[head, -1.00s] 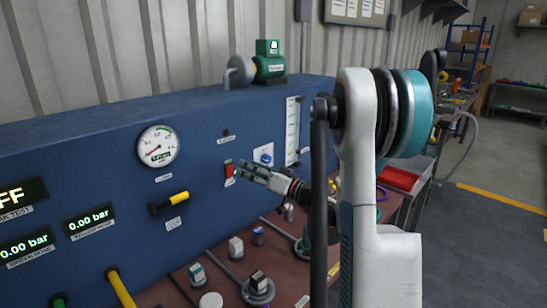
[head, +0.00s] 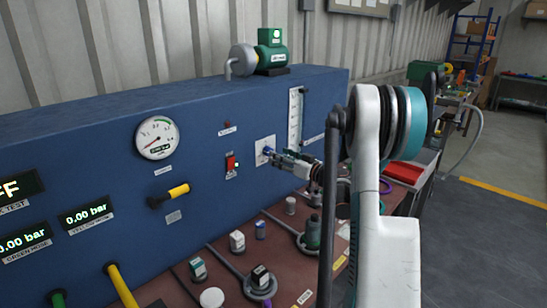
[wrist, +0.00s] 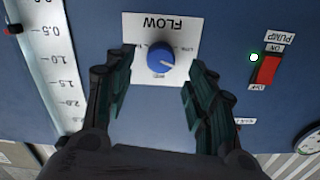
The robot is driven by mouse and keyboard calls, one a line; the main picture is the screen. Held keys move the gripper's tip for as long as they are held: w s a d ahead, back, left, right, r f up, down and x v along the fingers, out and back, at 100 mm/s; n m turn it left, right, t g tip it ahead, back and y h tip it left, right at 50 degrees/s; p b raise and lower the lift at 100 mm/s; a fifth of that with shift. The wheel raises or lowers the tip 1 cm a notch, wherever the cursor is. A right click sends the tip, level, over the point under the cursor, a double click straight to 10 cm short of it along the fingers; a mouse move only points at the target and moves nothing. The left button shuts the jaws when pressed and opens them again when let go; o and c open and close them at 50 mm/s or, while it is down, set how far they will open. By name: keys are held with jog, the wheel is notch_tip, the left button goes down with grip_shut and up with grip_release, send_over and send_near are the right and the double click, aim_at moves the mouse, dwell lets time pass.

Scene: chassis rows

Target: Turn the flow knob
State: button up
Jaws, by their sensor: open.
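The flow knob is a round blue knob (wrist: 161,58) with a white pointer mark, on a white plate marked FLOW (wrist: 135,28); the wrist view shows it upside down. In the head view the knob (head: 267,151) sits on the blue panel, right of the red pump switch. My gripper (wrist: 157,82) is open, with one finger to each side below the knob in the wrist view and empty space between them. In the head view my gripper (head: 277,156) is right at the knob and partly covers its plate. I cannot tell whether a finger touches the knob.
The red pump switch (wrist: 269,70) with a lit lamp is close by. A flow scale tube (wrist: 50,75) stands on the knob's other side. A yellow-handled valve (head: 178,190) and a gauge (head: 157,138) are further left. Several fittings stand on the bench below.

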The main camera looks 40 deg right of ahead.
aim_at(268, 151)
jog(key=w, duration=0.4)
jog(key=shift+w+a+b, duration=0.15)
jog(key=shift+b, duration=0.2)
jog(key=c, duration=1.1)
